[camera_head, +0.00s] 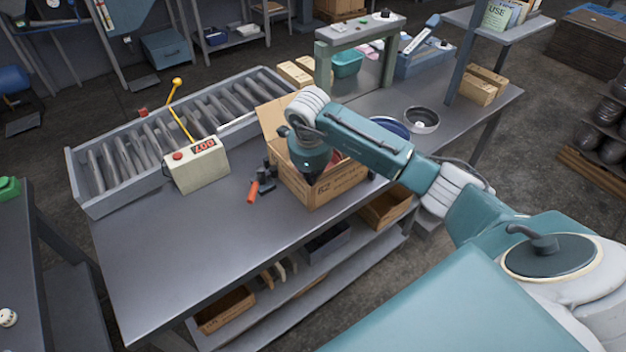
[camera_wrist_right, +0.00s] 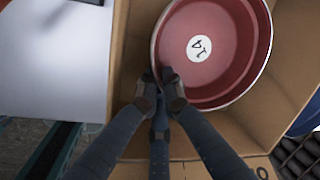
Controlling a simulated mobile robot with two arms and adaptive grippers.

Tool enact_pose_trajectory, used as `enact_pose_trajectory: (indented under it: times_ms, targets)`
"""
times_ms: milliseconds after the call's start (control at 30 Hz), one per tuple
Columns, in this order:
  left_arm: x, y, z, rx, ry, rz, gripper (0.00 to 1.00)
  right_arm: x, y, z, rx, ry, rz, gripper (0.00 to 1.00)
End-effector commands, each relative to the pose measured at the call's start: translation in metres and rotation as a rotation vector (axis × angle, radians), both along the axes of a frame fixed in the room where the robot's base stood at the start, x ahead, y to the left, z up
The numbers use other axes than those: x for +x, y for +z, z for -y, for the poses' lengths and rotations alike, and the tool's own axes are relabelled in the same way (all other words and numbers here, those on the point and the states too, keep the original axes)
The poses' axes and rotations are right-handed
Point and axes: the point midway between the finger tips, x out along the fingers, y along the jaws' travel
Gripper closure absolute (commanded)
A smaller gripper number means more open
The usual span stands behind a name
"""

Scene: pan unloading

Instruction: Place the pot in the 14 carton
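The red pot (camera_wrist_right: 235,60), with a round white label that seems to read 14, sits tilted within the walls of an open cardboard carton (camera_wrist_right: 130,45) in the right wrist view. In the head view the carton (camera_head: 325,188) stands on the workbench; its printed number is too small to read surely. A bit of red pot (camera_head: 337,157) shows behind my arm. My right gripper (camera_wrist_right: 161,88) has its fingertips close together at the pot's near left rim and looks shut on it. In the head view the wrist hides the fingers. My left gripper is out of view.
A roller conveyor (camera_head: 75,165) and a control box (camera_head: 197,166) with a yellow lever lie left of the carton. An orange-handled tool (camera_head: 253,192) lies beside it. A round pan (camera_head: 421,119) stands further right. The bench's front left (camera_head: 165,265) is clear.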

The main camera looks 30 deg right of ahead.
Motion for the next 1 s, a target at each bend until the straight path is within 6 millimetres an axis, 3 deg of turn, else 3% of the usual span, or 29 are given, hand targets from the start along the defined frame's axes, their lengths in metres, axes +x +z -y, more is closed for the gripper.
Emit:
enact_pose_trajectory:
  times_ms: [67,467,1000]
  targets:
    - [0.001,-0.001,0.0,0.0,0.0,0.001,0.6,0.0,-0.001,0.0,0.0,0.0,0.0,0.87]
    - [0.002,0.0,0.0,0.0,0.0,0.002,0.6,0.0,0.006,-0.001,0.0,0.0,0.003,0.87]
    - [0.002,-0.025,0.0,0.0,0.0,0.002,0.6,-0.014,0.105,-0.014,0.0,0.001,0.004,0.87]
